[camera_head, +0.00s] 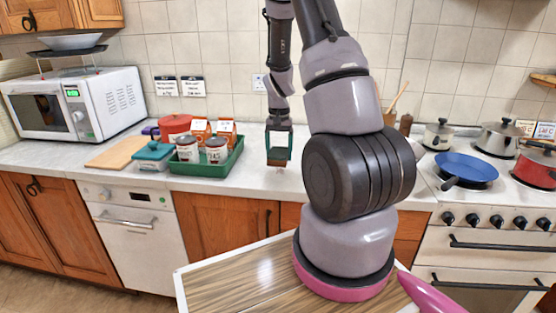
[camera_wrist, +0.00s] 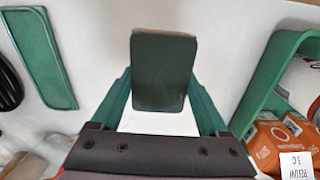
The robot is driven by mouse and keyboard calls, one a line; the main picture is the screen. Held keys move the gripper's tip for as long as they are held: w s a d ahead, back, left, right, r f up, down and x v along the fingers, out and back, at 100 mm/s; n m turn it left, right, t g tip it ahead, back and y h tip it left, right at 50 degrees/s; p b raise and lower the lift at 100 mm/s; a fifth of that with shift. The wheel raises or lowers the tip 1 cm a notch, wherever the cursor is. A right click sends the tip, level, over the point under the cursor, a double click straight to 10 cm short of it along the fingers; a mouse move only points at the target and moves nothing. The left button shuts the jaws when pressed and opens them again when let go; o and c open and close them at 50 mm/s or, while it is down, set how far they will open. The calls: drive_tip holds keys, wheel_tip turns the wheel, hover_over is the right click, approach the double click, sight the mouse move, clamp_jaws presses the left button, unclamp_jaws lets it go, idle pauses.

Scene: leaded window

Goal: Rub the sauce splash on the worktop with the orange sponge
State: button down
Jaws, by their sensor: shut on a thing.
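My gripper (camera_head: 279,148) is above the worktop (camera_head: 245,182), to the right of the green tray. Its green fingers are closed on the two sides of a block, whose dark green face (camera_wrist: 164,70) fills the gap in the wrist view. I take this block for the sponge; no orange side shows clearly. A small brownish patch (camera_head: 279,170) shows just under the block in the head view. I cannot tell whether it is the sauce splash or the block's underside. In the wrist view, the worktop under the block is hidden.
A green tray (camera_head: 207,171) with cans and orange packets stands to the left, near my gripper. A flat green item (camera_wrist: 42,55) lies on the other side. The hob with a blue pan (camera_head: 466,168) is at the right. Worktop in front of the gripper is bare.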

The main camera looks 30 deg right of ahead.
drive_tip(key=shift+r, duration=1.25)
